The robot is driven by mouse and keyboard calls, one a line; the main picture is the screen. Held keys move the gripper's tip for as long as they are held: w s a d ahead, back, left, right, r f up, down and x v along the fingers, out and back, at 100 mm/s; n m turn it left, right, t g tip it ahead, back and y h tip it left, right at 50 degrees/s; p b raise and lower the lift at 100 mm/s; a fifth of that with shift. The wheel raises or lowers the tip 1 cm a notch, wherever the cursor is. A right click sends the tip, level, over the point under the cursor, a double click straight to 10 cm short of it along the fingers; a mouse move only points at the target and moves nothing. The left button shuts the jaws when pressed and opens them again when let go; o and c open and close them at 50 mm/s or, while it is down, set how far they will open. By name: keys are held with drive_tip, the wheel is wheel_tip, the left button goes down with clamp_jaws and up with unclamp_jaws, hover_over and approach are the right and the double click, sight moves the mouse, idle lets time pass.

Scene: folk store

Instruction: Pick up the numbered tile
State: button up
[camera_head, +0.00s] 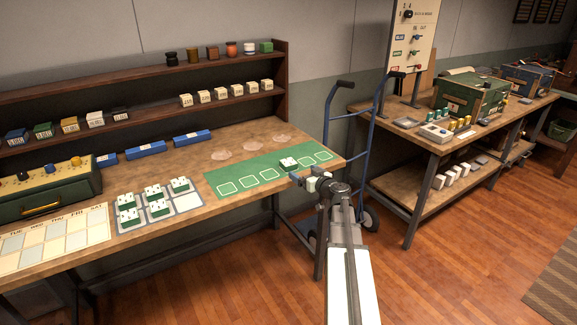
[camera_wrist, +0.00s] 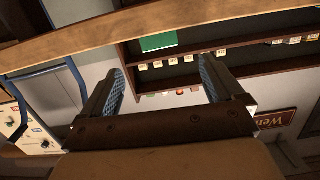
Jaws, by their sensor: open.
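A white-topped tile with dark marks (camera_head: 289,162) sits on the green mat (camera_head: 225,187) near the right end of the left table. The marks are too small to read. My gripper (camera_head: 296,178) is at the table's front right edge, just in front of this tile, apparently apart from it. In the wrist view my gripper (camera_wrist: 162,72) is open, its two blue-padded fingers spread with nothing between them.
Several similar tiles (camera_head: 153,191) stand on a grey gridded board to the left. Numbered cubes (camera_head: 205,96) line the shelf behind. A blue hand truck (camera_head: 353,118) stands right of the table. The mat's left squares are empty.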

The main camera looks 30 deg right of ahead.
sight(286, 159)
drive_tip(key=w, duration=0.4)
drive_tip(key=w+f, duration=0.1)
drive_tip(key=w, duration=0.4)
drive_tip(key=w+f, duration=0.1)
drive_tip(key=w, duration=0.3)
drive_tip(key=shift+w+d+f, duration=0.1)
drive_tip(key=shift+w, duration=0.25)
drive_tip(key=shift+c, duration=0.3)
drive_tip(key=c, duration=1.2)
drive_tip(key=shift+o, duration=0.2)
